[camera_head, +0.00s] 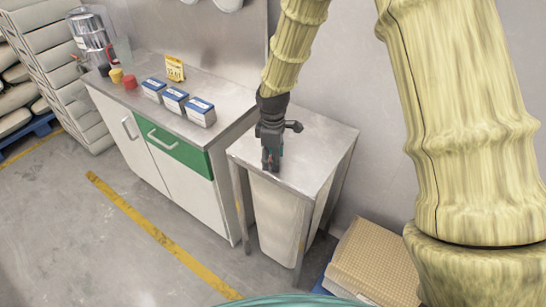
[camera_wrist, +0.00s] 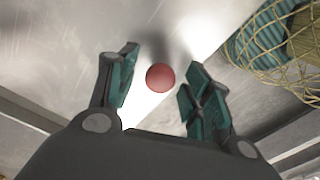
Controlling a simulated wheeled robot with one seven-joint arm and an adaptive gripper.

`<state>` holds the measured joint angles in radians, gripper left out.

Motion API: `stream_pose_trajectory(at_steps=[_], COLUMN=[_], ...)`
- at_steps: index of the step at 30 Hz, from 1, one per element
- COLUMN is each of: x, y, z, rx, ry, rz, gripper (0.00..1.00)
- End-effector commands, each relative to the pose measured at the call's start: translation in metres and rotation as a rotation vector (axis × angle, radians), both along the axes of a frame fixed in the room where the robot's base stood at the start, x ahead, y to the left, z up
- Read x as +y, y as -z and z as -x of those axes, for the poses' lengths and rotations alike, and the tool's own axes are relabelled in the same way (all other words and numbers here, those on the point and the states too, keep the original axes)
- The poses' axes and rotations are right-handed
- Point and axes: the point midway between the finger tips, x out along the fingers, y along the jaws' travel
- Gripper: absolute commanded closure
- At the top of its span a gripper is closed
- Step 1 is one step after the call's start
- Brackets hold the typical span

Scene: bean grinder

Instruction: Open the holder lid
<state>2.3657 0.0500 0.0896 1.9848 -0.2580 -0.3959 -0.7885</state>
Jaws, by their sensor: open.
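The holder is a metal stand with a flat grey top (camera_head: 315,160), a pale bin body (camera_head: 278,215) showing beneath it, right of the counter. I take the flat top to be its lid; it looks level and shut. My gripper (camera_head: 270,165) points down over the left part of this top. In the wrist view, a round red knob (camera_wrist: 160,77) shows against the grey metal. The open teal fingers of my gripper (camera_wrist: 162,66) stand on both sides of it, with visible gaps. I cannot tell how far the fingertips are above the top. The knob is hidden in the head view.
A wall stands behind. A cardboard box (camera_head: 375,260) sits at the holder's right. The floor in front is clear.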

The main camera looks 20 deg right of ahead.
Motion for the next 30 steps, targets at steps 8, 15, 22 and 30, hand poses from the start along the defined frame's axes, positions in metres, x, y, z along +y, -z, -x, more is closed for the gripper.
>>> stream_pose_trajectory(at_steps=[8, 15, 22, 30], x=[-0.0003, -0.0003, -0.0004, 0.0005], y=[0.0054, 0.0053, 0.0053, 0.0003], z=[0.0003, 0.0003, 0.0003, -0.0005], rx=[0.0, 0.0, 0.0, 0.006], ry=[0.0, 0.001, 0.001, 0.0], rz=[0.0, 0.0, 0.0, -0.009], gripper=[0.5, 0.68, 1.0, 1.0])
